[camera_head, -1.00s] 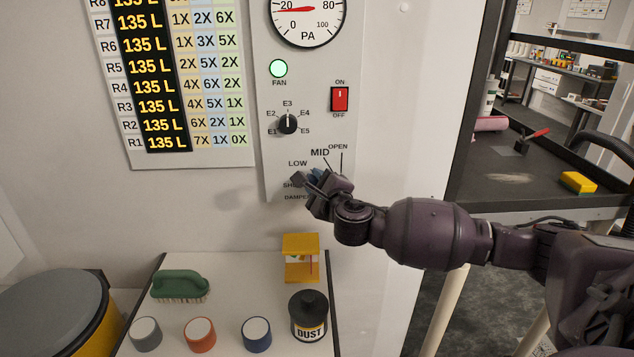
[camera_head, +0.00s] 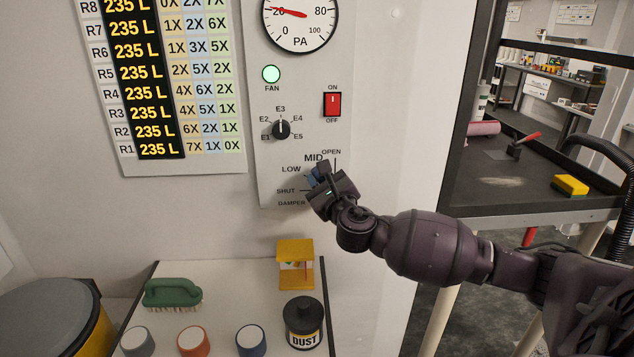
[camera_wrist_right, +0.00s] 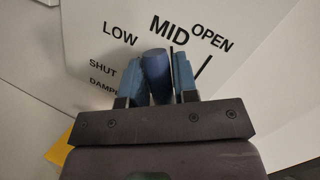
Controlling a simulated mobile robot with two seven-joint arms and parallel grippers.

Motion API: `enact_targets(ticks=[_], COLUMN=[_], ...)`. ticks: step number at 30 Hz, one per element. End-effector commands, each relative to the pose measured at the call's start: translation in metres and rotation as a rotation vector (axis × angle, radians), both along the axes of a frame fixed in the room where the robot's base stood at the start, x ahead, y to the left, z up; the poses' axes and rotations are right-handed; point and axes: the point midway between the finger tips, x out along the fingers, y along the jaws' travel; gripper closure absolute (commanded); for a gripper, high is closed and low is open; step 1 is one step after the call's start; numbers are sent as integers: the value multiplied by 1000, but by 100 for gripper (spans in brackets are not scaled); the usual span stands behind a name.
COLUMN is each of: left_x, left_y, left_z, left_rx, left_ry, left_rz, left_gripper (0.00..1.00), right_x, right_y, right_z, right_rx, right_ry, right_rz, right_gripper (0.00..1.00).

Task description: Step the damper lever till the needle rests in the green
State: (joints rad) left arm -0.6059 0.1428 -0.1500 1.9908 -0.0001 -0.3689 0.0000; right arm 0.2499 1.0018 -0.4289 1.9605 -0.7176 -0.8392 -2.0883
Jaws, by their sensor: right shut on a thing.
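The damper lever has a blue handle (camera_wrist_right: 156,72), which stands between the two fingers of my right gripper (camera_wrist_right: 156,82). In the head view my right gripper (camera_head: 320,180) is shut on it low on the grey panel and hides most of it. In the wrist view the handle points up between the LOW and MID labels, nearer MID. The round PA gauge (camera_head: 300,18) is at the panel's top, its upper part cut off. Its red needle (camera_head: 290,12) points left, close to the 20 mark. No green zone shows on the visible part. My left gripper is not in view.
The panel (camera_head: 300,150) also carries a lit green fan lamp (camera_head: 271,74), a red switch (camera_head: 332,104) and a black knob (camera_head: 281,129). A display board (camera_head: 212,165) reads 235 L. Below, a shelf holds a green brush (camera_head: 172,293), a dust jar (camera_head: 304,322) and a yellow stand (camera_head: 295,265).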

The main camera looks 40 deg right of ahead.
Motion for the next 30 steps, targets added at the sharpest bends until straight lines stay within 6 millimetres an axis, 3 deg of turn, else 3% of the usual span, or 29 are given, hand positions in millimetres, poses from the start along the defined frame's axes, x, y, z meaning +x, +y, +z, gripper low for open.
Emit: enact_targets(ticks=[17, 18, 22, 23, 30], left_x=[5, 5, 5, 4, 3], left_y=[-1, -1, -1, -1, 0], left_z=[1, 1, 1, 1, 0], left_rx=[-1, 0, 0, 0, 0], left_ry=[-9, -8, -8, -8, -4], left_rz=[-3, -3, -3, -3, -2], left_gripper=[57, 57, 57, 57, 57], right_x=[-2, -2, -2, -2, -2], right_y=[-2, -2, -2, -2, -2], right_z=[0, 0, 1, 1, 1], right_rx=[44, 44, 43, 43, 41], right_ry=[-23, -23, -23, -23, -23], right_rz=[1, 1, 1, 1, 0], right_gripper=[100, 71, 51, 47, 47])
